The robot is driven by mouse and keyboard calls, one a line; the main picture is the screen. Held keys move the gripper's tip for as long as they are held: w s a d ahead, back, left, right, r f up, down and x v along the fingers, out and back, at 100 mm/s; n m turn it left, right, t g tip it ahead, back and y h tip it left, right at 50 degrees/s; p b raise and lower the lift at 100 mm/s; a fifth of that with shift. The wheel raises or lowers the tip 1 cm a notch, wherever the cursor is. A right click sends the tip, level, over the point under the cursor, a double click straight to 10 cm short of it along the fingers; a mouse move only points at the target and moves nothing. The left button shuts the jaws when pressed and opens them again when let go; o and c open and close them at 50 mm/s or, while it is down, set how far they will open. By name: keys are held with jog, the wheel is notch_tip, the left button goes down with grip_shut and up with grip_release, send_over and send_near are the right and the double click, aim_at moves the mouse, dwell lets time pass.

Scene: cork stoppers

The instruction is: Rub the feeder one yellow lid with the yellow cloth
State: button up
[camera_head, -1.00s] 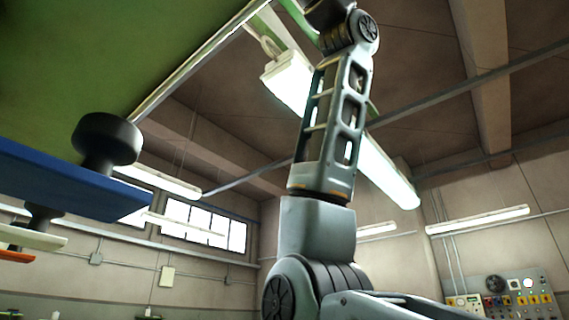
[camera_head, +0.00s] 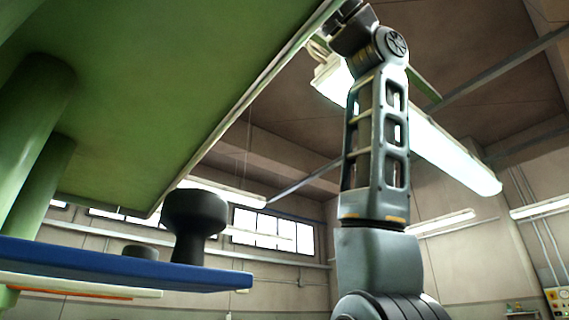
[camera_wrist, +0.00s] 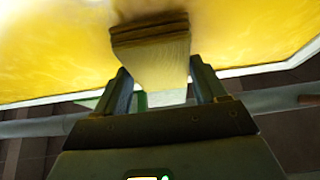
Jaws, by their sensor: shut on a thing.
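The yellow lid (camera_wrist: 60,50) fills the top of the wrist view as a broad, glossy yellow surface with a pale rim along its lower edge. The yellow cloth (camera_wrist: 158,62) looks like a thick folded pad with a darker, layered far end. My gripper (camera_wrist: 163,85) is shut on the cloth, with one finger at each side. The cloth's far end lies over the lid in the picture; I cannot tell whether it touches. In the head view my gripper is out of frame, and neither lid nor cloth can be made out.
In the head view, a large green panel (camera_head: 170,90) hangs overhead at the left, with green posts (camera_head: 35,140) beside it. Below it is a blue board (camera_head: 120,268) with a dark knob-shaped object (camera_head: 195,225). A ceiling lamp (camera_head: 440,150) shows behind my arm.

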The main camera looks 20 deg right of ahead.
jog(key=shift+w+a+f+p, duration=0.85)
jog(key=shift+w+f, duration=0.75)
jog(key=shift+w, duration=1.9)
jog(key=shift+s+d+f+b, duration=0.85)
jog(key=shift+s+b, duration=0.7)
jog(key=shift+s, duration=2.2)
jog(key=shift+s+d+f+b, duration=0.75)
jog(key=shift+s+b, duration=0.8)
jog(key=shift+s, duration=2.2)
jog(key=w+a+p, duration=0.3)
jog(key=w+p, duration=0.3)
jog(key=w, duration=0.9)
jog(key=shift+r, duration=0.1)
